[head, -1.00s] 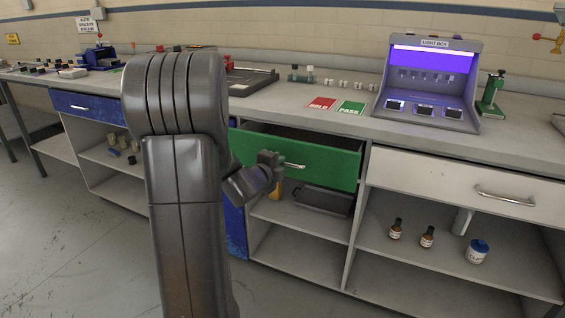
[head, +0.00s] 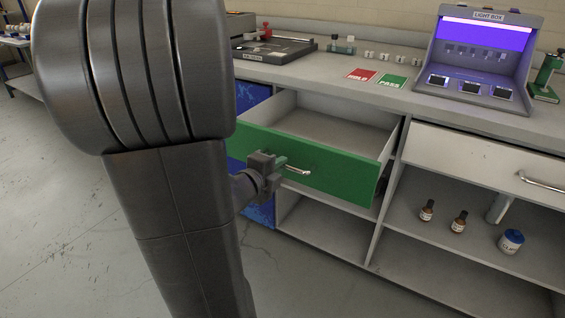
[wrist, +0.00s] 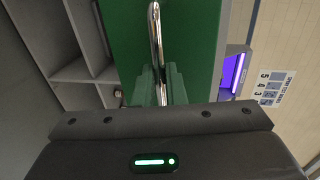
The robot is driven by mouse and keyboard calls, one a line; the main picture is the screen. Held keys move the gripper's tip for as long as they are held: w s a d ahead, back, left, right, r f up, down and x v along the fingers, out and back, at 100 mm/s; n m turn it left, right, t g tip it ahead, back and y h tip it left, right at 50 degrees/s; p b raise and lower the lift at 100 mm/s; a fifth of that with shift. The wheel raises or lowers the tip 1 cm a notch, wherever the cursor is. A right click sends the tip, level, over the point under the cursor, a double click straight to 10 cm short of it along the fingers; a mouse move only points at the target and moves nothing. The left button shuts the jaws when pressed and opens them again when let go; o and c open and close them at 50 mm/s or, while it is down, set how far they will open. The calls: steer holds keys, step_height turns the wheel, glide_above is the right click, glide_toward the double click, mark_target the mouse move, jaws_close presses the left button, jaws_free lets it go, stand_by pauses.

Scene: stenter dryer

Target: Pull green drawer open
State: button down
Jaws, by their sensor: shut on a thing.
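The green drawer (head: 335,172) stands well out from the bench in the head view, and its bare grey inside shows. Its front also fills the middle of the wrist view (wrist: 196,45). A silver bar handle (head: 297,170) is on the drawer front; it runs down between my fingers in the wrist view (wrist: 156,35). My gripper (head: 275,168) is shut on the handle at its left part. My arm covers the left of the head view.
A white drawer (head: 475,165) is closed to the right. Below it, two brown bottles (head: 427,210) and a white jar with a blue lid (head: 511,242) stand on a shelf. The light box (head: 475,55) and red and green cards (head: 362,75) are on the bench top. Floor in front is clear.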

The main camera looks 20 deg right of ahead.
steer(key=c, duration=1.5)
jaws_free()
steer(key=p+v, duration=0.3)
steer(key=v, duration=1)
steer(key=shift+s+a, duration=0.2)
steer(key=shift+s, duration=0.15)
steer(key=shift+b+x, duration=1.5)
steer(key=shift+x, duration=5.35)
steer(key=shift+w+a, duration=0.1)
